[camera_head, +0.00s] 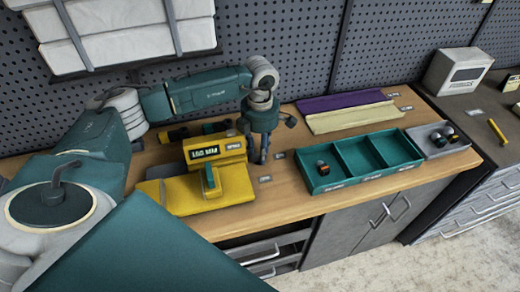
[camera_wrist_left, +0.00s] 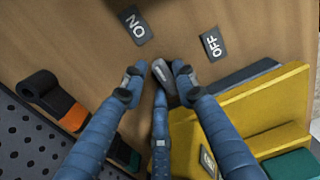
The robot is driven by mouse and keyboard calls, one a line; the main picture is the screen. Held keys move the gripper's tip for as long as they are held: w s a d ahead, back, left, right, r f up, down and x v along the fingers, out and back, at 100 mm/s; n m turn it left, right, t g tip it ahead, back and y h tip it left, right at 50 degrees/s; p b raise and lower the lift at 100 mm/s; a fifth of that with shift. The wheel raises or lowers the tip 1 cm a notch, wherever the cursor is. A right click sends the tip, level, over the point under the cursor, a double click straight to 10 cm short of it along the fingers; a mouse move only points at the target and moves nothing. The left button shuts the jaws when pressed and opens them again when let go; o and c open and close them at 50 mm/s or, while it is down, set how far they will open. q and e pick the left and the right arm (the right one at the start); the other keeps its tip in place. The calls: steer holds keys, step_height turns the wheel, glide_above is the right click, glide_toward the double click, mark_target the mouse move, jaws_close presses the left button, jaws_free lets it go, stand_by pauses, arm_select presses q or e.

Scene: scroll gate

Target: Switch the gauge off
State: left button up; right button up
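The gauge (camera_head: 218,151) is a yellow device with a lit display and a green part on its front, standing on the wooden bench. Its yellow body also shows at the lower right of the left wrist view (camera_wrist_left: 264,110). My left gripper (camera_head: 262,158) points down just right of the gauge. An ON label (camera_wrist_left: 138,25) and an OFF label (camera_wrist_left: 213,44) lie ahead. My right gripper is out of view.
A teal divided tray (camera_head: 355,181) holds small parts right of the gripper. Purple and cream strips (camera_head: 345,110) lie behind it. A grey tray (camera_head: 437,152) stands at the bench's right end. A perforated panel (camera_head: 300,45) closes off the back.

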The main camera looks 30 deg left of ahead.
arm_select(q)
jaws_close()
steer(key=m+b, duration=0.3)
steer(key=shift+d+f, duration=0.1)
steer(key=shift+f, duration=0.05)
steer(key=m+b, duration=0.4)
steer(key=shift+d+m, duration=0.15)
steer(key=shift+m, duration=0.15)
steer(key=m+b, duration=0.1)
steer(key=m, duration=0.1)
steer(key=m+b, duration=0.2)
steer(key=m, duration=0.1)
steer(key=shift+s+d+m+b, duration=0.1)
steer(key=shift+s+m+b, duration=0.1)
steer(key=shift+m+b, duration=0.1)
steer(key=m, duration=0.1)
steer(key=m+b, duration=0.1)
steer(key=m, duration=0.1)
steer(key=m+b, duration=0.1)
steer(key=shift+s+r+m, duration=0.15)
steer(key=shift+r+m, duration=0.1)
steer(key=shift+m, duration=0.05)
